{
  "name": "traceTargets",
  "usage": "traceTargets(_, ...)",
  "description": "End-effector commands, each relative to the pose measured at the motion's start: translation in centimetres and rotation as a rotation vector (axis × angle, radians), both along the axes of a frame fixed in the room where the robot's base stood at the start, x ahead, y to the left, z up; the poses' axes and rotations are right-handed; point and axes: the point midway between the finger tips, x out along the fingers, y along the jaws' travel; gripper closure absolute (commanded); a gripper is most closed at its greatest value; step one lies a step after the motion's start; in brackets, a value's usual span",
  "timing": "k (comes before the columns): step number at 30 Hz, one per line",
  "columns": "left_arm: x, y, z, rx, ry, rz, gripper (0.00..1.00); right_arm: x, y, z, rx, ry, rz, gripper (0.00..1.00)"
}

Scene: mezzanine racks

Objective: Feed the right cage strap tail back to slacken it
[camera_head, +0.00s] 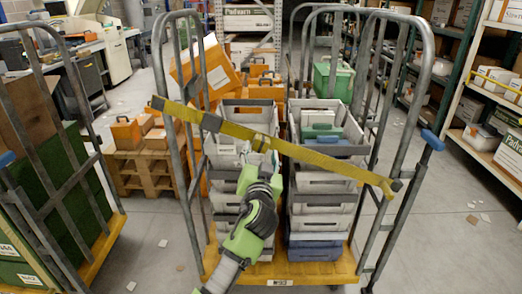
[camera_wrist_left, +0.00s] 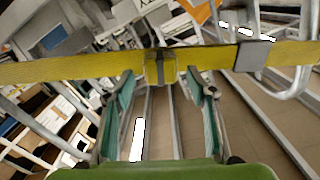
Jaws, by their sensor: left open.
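The yellow cage strap (camera_head: 325,162) runs slantwise across the front of the roll cage, from the upper left post to the lower right post. My left gripper (camera_head: 259,160) is just below the strap's middle, in front of the crates. In the left wrist view its two green-lined fingers (camera_wrist_left: 166,88) are apart, on either side of a short yellow piece (camera_wrist_left: 160,68) at the strap. I cannot tell whether the tips touch it. My right gripper is out of view.
The cage (camera_head: 420,90) holds two stacks of grey crates (camera_head: 322,182) on a yellow base (camera_head: 325,270). Another cage (camera_head: 60,205) stands at the left, a wooden pallet (camera_head: 150,178) behind it. Shelving (camera_head: 468,90) lines the right. Floor at the right is mostly clear, with paper scraps.

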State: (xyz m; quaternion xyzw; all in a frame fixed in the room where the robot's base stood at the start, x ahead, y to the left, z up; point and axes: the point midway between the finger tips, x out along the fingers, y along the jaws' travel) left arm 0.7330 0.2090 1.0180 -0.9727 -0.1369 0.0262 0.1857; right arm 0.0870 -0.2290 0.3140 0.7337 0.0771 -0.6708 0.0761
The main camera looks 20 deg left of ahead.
Motion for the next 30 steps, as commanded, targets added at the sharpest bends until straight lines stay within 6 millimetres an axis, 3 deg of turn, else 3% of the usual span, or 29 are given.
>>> traceTargets(7,2.9,0.9,-0.1,0.000,0.000,0.001,0.49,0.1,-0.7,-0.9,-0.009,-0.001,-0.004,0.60)
traceTargets(18,3.4,1.0,0.0,-0.001,0.001,0.000,0.49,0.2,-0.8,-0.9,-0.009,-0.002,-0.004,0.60)
traceTargets(24,3.4,1.0,0.0,0.000,0.001,0.000,1.00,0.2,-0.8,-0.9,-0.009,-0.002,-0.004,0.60)
traceTargets(30,3.1,2.1,0.7,-0.001,0.001,0.003,1.00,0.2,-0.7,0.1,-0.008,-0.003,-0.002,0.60)
